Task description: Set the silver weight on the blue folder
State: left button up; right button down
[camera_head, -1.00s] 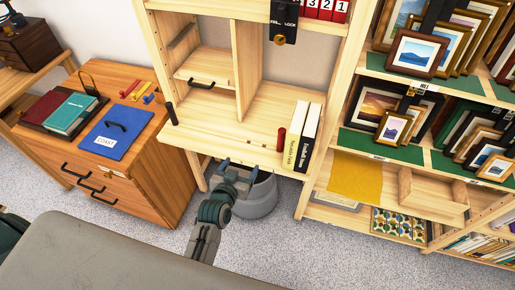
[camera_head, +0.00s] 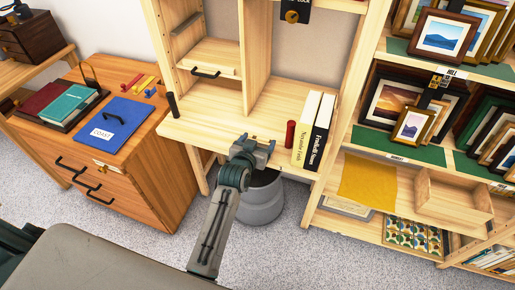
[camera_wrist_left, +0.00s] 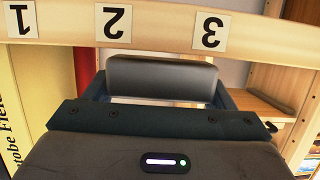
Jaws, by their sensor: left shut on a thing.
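The blue folder (camera_head: 124,126) with a white COAST label lies flat on the wooden drawer cabinet at the left, with a small black curved piece on it. My left gripper (camera_head: 252,148) is at the front edge of the middle desk shelf, right of the folder and apart from it. In the left wrist view, a smooth grey block, which looks like the silver weight (camera_wrist_left: 162,77), sits between the fingers. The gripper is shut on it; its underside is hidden. My right gripper is not in view.
Two upright books (camera_head: 313,130) and a red cylinder (camera_head: 291,134) stand right of my left gripper. A grey bin (camera_head: 263,200) is below. Teal and maroon books (camera_head: 68,104) lie left of the folder. A dark post (camera_head: 172,104) stands at the shelf's left edge.

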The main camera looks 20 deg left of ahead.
pick_arm(q)
jog(key=shift+f, duration=0.15)
jog(key=shift+f, duration=0.1)
jog(key=o, duration=1.2)
jog(key=shift+o, duration=0.2)
jog(key=b+v, duration=0.1)
jog(key=v, duration=1.1)
